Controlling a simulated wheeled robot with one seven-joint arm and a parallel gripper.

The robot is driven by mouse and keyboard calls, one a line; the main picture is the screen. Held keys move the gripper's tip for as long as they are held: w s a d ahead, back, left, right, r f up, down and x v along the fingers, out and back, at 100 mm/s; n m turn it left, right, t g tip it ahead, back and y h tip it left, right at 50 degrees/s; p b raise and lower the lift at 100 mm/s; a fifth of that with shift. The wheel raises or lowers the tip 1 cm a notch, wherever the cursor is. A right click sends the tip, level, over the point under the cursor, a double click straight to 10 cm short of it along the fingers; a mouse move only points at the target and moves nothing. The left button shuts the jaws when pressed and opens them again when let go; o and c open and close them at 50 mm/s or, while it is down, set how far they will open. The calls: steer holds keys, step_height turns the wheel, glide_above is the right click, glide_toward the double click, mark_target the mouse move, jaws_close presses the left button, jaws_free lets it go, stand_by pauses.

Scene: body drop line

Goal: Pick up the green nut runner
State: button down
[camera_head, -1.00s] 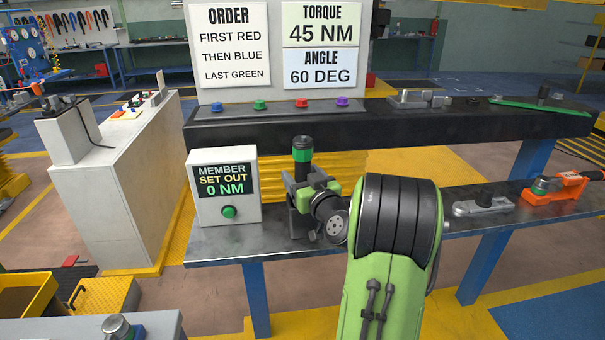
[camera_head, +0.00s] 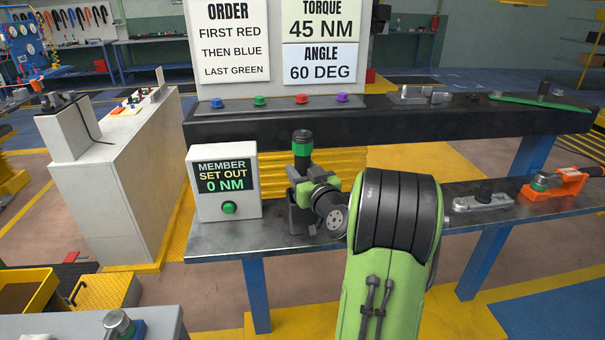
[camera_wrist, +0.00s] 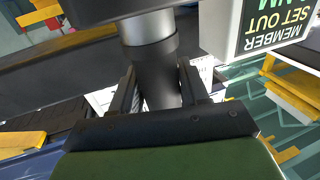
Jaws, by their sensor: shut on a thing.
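The green nut runner (camera_head: 302,149) is an upright dark cylinder with a green band near its top, above the lower bench. My gripper (camera_head: 304,184) is shut on its lower part, just right of the white box. In the wrist view the runner's grey and black body (camera_wrist: 152,55) stands between the two dark fingers (camera_wrist: 160,92). A dark grey block (camera_head: 299,218) shows beneath the gripper on the bench. My wrist partly hides the runner's lower end, so I cannot tell whether it touches the block.
The white box (camera_head: 225,182) with a green button reads "MEMBER SET OUT 0 NM". The upper dark shelf (camera_head: 400,128) bears several coloured buttons. A grey fixture (camera_head: 484,202) and an orange tool (camera_head: 555,186) lie on the bench (camera_head: 345,240) at right. Bare bench lies in front.

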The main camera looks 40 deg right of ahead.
step_height(320, 180, up, 18)
steer(key=p, duration=0.5)
glide_above(302, 132)
steer(key=shift+s, duration=0.1)
steer(key=c, duration=1.1)
jaws_free()
jaws_close()
steer(key=shift+f, duration=0.1)
